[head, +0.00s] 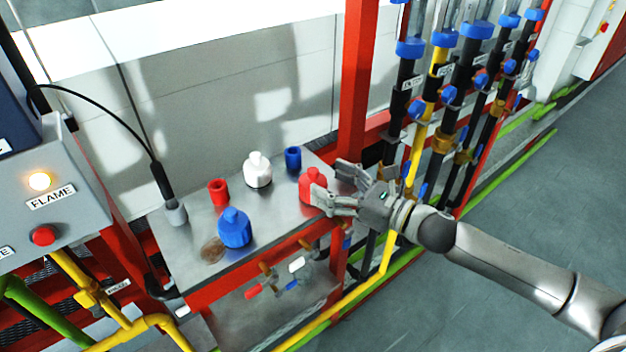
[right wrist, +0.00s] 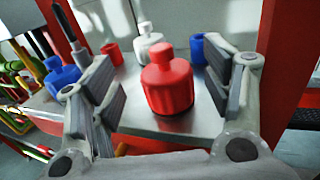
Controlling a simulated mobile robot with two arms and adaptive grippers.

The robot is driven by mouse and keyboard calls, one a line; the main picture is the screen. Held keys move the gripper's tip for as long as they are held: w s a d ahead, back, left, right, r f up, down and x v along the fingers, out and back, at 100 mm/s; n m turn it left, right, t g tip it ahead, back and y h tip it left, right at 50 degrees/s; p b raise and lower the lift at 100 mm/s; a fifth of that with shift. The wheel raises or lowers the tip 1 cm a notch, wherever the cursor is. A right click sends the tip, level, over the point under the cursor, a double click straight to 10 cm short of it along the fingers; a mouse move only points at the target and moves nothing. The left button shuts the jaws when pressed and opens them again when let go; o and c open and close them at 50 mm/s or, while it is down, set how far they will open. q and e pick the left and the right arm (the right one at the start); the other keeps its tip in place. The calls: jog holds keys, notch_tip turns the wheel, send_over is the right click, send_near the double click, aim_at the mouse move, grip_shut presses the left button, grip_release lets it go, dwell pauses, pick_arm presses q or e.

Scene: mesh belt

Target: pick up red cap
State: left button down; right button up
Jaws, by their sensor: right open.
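A small red cylinder with a hollow top, cap-like (head: 219,192), stands on the metal table at the left. It also shows behind the left finger in the right wrist view (right wrist: 113,52). A red bottle-shaped piece with a narrow neck (head: 312,187) stands upright near the table's right end. My right gripper (head: 333,183) is open at that end. In the right wrist view, the red bottle-shaped piece (right wrist: 168,88) stands between and ahead of the spread fingers (right wrist: 160,100), with gaps on both sides. My left gripper is not in view.
The metal table (head: 185,240) also holds a white bottle (head: 257,170), a blue bottle (head: 234,230), a small blue cylinder (head: 292,158) and a brown round patch (head: 212,249). A red post (head: 357,80) rises behind my right gripper. Vertical pipes with blue valves (head: 440,90) stand right of it.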

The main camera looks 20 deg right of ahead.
aim_at(318, 175)
jog(key=shift+w+a+r, duration=0.15)
jog(key=shift+w+r, duration=0.05)
jog(key=shift+w, duration=0.1)
jog(key=p+x, duration=0.2)
jog(key=x, duration=0.1)
jog(key=shift+w, duration=0.1)
jog(key=shift+w+a+f+p, duration=0.2)
jog(key=shift+w+a+p, duration=0.1)
jog(key=shift+w+a, duration=0.2)
jog(key=shift+d, duration=0.1)
jog(key=c, duration=1)
